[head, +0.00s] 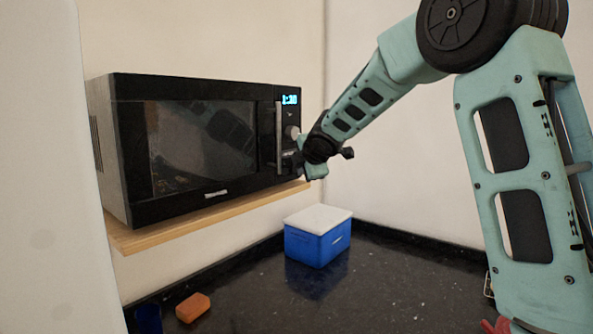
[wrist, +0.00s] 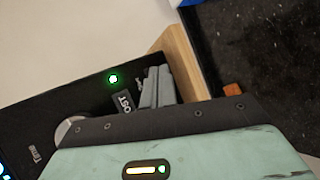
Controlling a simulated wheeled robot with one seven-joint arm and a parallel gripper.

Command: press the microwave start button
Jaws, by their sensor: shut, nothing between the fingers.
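The black microwave (head: 128,150) stands on a wooden shelf, its door closed. Its control panel on the right has a lit blue display (head: 290,99) and a round knob (head: 292,131), which also shows in the wrist view (wrist: 70,130). My gripper (head: 298,162) is at the lower part of this panel, hiding the buttons there in the head view. In the wrist view its grey fingers (wrist: 156,76) are shut and empty, close to the panel beside a partly covered label ending in "OST". A round green light (wrist: 113,78) glows near the fingertips. I cannot tell whether the fingers touch the panel.
The wooden shelf (head: 150,237) juts out under the microwave. Below, on the dark granite counter (head: 390,290), are a blue box with a white lid (head: 318,242), an orange block (head: 193,307) and a dark blue item (head: 147,318). The counter's middle is clear.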

